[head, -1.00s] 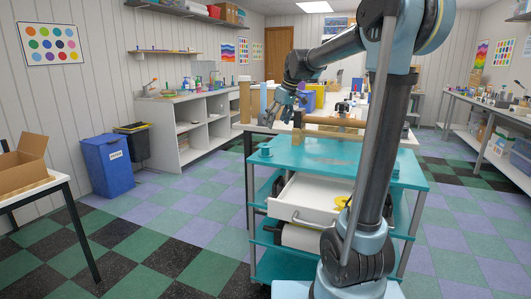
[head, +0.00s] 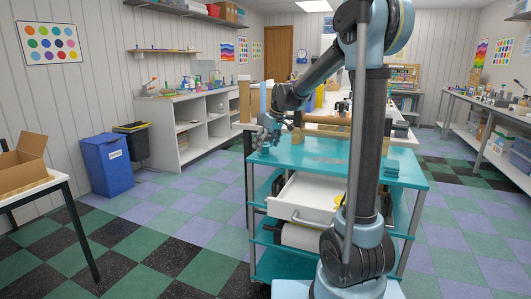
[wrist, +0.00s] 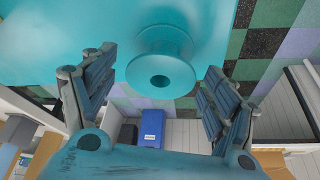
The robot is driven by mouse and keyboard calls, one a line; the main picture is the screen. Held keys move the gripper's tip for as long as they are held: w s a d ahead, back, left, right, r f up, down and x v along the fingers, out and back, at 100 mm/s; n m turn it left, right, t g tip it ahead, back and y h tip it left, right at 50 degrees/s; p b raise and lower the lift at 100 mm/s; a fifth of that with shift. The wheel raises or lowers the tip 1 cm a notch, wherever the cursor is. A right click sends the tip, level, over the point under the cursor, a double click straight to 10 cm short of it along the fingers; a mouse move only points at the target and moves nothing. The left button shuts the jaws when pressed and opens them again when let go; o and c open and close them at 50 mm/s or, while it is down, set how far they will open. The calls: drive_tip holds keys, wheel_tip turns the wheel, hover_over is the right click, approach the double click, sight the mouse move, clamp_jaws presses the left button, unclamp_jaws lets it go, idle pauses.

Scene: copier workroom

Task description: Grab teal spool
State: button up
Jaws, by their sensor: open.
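The teal spool (wrist: 150,68) stands upright on the teal cart top (wrist: 60,25), near its edge, with its flange and dark centre hole facing the wrist camera. In the head view the spool (head: 264,150) is at the cart's left corner, partly covered by my gripper (head: 268,134). In the wrist view my gripper (wrist: 157,74) is open, with one finger to the left of the spool and one to the right. There is a gap on both sides, and nothing is held.
The cart has an open white drawer (head: 302,200) with a yellow item inside. A small teal stack (head: 391,168) sits on the cart's right part. A brown roll (head: 327,119) lies on the table behind. A blue bin (head: 107,165) stands on the floor to the left.

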drive_tip(key=shift+x, duration=0.75)
drive_tip(key=shift+c, duration=0.3)
drive_tip(key=c, duration=1)
drive_tip(key=shift+c, duration=0.2)
